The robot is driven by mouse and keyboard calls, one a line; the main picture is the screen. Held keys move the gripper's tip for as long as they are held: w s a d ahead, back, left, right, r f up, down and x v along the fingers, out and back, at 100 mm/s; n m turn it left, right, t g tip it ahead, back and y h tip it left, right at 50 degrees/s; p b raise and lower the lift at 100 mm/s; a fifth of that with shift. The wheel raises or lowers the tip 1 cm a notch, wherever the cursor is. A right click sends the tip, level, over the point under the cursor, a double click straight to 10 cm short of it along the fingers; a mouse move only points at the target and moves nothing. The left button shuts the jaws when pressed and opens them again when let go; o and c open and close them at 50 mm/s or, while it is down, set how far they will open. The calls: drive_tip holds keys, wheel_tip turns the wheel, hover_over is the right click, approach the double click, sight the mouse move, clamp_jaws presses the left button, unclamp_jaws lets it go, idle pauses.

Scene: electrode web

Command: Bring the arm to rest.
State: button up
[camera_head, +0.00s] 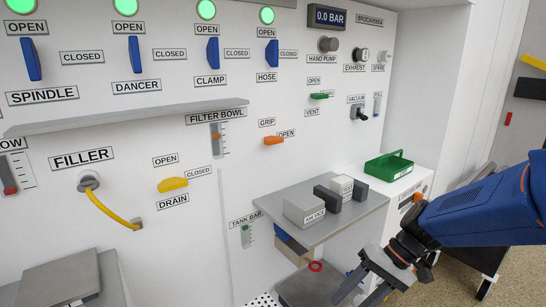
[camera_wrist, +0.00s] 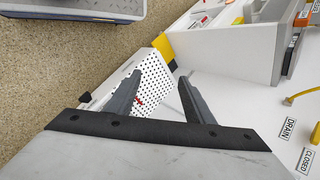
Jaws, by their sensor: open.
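My gripper (camera_head: 362,290) is at the lower right of the head view, at the end of my blue arm, which reaches in from the right edge. It hangs low in front of the white panel, below and to the right of the grey shelf (camera_head: 352,219). In the wrist view my gripper (camera_wrist: 160,77) has its two dark fingers spread apart, with nothing between them. Beyond the fingers lie a white perforated plate (camera_wrist: 157,86) and a white surface. I cannot tell whether the fingertips touch anything.
Grey and dark blocks (camera_head: 304,209) stand on the shelf. A green tray (camera_head: 389,166) sits behind my arm. The panel carries blue levers (camera_head: 213,52), a yellow drain handle (camera_head: 172,184) and a yellow hose (camera_head: 108,213). Speckled floor (camera_head: 518,265) shows at the right.

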drive_tip(key=s+d+r+n+t+h, duration=0.1)
drive_tip(key=s+d+r+t+h, duration=0.5)
drive_tip(key=s+d, duration=0.3)
drive_tip(key=shift+d+r+h, duration=0.4)
drive_tip(key=shift+r+h, duration=0.3)
drive_tip(key=shift+r, duration=0.2)
